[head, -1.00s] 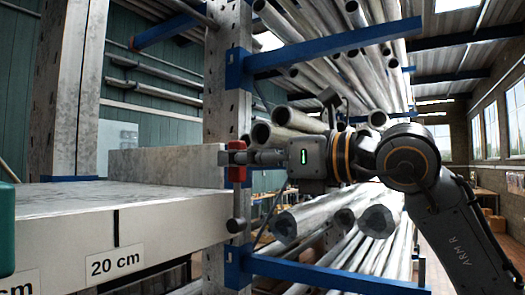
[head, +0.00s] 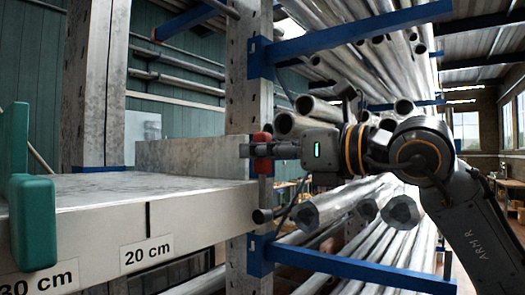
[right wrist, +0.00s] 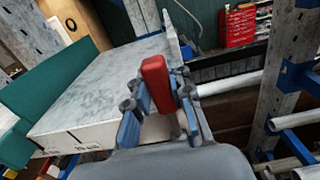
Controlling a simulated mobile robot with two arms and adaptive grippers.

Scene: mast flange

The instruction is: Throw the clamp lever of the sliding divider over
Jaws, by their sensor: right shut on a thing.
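The clamp lever has a red grip (head: 262,153) and stands upright at the right end of the shelf board. Below it a thin metal rod runs down to a round metal end (head: 262,215). My right gripper (head: 258,150) reaches in from the right and is shut on the red grip. In the right wrist view, the red grip (right wrist: 157,83) stands between the fingers (right wrist: 160,108). A teal upright piece (head: 33,210), which looks like the sliding divider, is at the left edge near the 30 cm mark. My left gripper is not in view.
The grey shelf board (head: 100,190) has 20 cm and 30 cm labels on its front edge. A grey block (head: 190,155) stands along its back right. A steel post (head: 248,90) with blue arms (head: 350,33) and stacked pipes stands close behind my right gripper.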

